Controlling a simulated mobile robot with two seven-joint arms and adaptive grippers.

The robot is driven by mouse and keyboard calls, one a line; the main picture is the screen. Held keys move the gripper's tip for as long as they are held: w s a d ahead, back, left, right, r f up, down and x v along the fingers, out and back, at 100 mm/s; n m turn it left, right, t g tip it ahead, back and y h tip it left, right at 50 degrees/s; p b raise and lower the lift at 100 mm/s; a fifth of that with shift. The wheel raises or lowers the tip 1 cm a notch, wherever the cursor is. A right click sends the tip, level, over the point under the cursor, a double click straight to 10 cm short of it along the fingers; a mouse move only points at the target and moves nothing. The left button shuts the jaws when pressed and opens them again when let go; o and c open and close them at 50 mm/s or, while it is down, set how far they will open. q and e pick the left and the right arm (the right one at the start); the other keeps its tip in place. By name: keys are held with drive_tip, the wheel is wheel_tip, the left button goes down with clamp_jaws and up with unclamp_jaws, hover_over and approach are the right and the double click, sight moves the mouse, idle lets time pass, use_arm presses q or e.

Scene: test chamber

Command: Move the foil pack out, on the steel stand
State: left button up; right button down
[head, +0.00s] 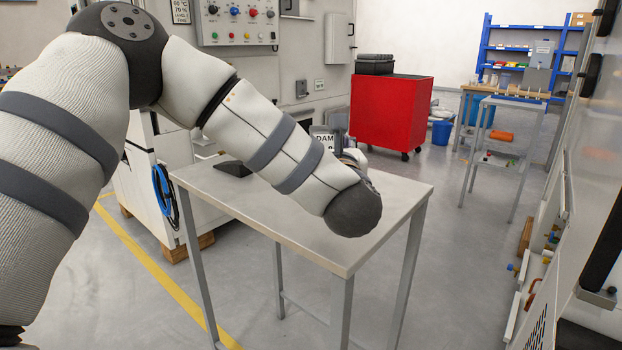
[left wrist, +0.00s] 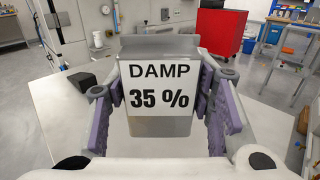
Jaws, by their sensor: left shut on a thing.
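The foil pack (left wrist: 158,126) is a grey pouch with a white label reading "DAMP 35 %". It stands upright between the purple-padded fingers of my left gripper (left wrist: 160,105), which is shut on it. In the head view only the top left part of the pack (head: 322,137) shows behind my left forearm, and most of the gripper is hidden there. The steel stand (head: 290,235) has a light flat top and grey legs. The pack is over its top; I cannot tell whether it touches. My right gripper is not in view.
A small black object (head: 234,169) lies at the stand's far left edge. A red cart (head: 390,112) with black bins stands behind. A grey cabinet with a control panel (head: 237,22) is at the back left. The stand's near top is clear.

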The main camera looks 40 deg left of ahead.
use_arm(q)
drive_tip(key=a+f, duration=0.1)
drive_tip(key=w+a+f, duration=0.1)
drive_tip(key=f, duration=0.1)
drive_tip(key=w+a+f, duration=0.1)
drive_tip(key=f, duration=0.1)
drive_tip(key=shift+a+f, duration=0.15)
drive_tip(key=shift+a, duration=0.05)
wheel_tip(320, 180, down, 3)
drive_tip(key=shift+a+f+b, duration=0.1)
drive_tip(key=shift+b, duration=0.25)
drive_tip(key=shift+f, duration=0.2)
drive_tip(key=o, duration=1.4)
drive_tip(key=shift+r, duration=0.1)
